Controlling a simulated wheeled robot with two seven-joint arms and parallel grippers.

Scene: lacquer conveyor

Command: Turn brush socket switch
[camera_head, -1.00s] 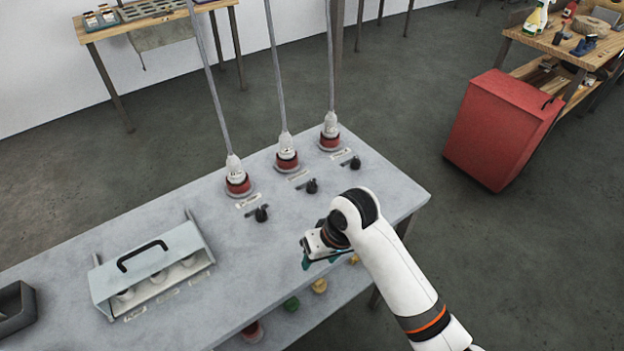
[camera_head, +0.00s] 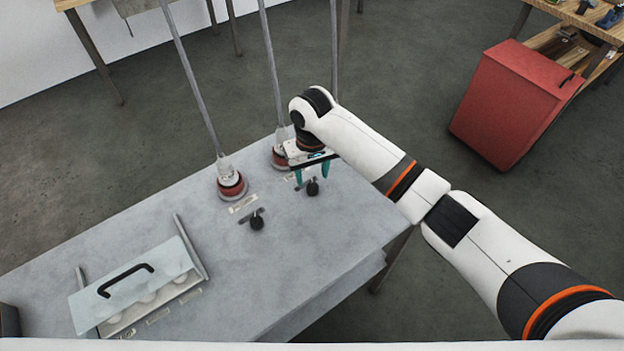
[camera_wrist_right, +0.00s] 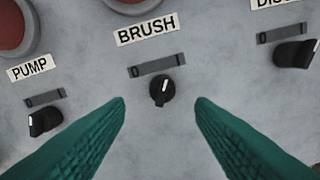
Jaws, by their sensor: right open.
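The brush switch (camera_wrist_right: 162,91) is a small black knob with a white mark, below the label BRUSH (camera_wrist_right: 147,29) in the right wrist view. In the head view the brush switch (camera_head: 312,188) stands on the grey table, just below my right gripper (camera_head: 312,172). My right gripper's green fingers (camera_wrist_right: 160,108) are open, one on each side of the knob and apart from it. The red brush socket (camera_head: 281,157) with its plug and cable is behind the gripper, partly hidden by it. My left gripper is not in view.
The pump switch (camera_wrist_right: 44,121) is to the left and another black switch (camera_wrist_right: 296,53) to the right. The pump socket (camera_head: 231,185) has a hanging cable. A lidded box with a black handle (camera_head: 126,281) sits at the table's left. A red cabinet (camera_head: 508,105) stands on the floor.

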